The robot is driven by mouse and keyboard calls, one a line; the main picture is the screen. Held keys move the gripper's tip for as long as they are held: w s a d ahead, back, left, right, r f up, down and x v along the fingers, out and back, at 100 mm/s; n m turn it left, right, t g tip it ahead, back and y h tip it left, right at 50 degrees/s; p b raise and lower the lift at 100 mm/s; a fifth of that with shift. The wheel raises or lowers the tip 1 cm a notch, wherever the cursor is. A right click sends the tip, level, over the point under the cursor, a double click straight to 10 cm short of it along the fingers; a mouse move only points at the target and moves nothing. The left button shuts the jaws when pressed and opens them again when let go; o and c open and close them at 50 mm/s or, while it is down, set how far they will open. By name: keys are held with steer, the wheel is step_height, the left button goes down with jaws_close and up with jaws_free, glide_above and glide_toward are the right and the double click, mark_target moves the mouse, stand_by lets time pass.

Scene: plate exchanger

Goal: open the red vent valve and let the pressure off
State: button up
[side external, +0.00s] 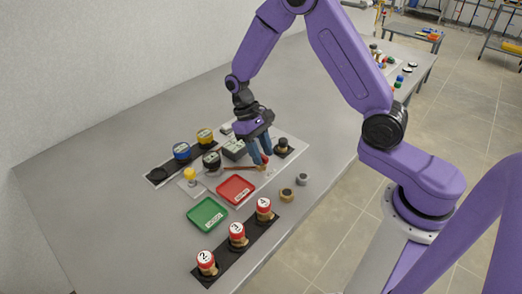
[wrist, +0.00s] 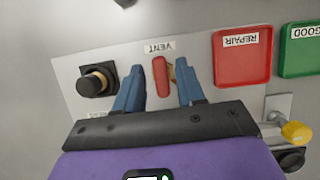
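My gripper (wrist: 159,88) is open, with one blue finger on each side of the red handle and visible gaps to both. A small brass part shows just right of the handle, partly behind the right finger. Whether the fingers reach down to handle height cannot be told.
A black knob post (wrist: 97,80) stands left of the fingers. A red REPAIR tray (side external: 236,190) and a green GOOD tray (side external: 207,214) lie nearby. Several numbered red-topped cylinders (side external: 237,233) stand on a black strip at the front.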

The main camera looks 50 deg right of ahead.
steer(key=shift+r, duration=0.1)
steer(key=v, duration=1.7)
steer(key=shift+w, duration=0.15)
steer(key=shift+a, duration=0.1)
steer(key=s+f+n+t, duration=0.2)
steer(key=s+n, duration=1)
steer(key=s, duration=1.9)
steer(key=shift+a+t, duration=0.3)
steer(key=shift+t, duration=1)
stand_by(1.5)
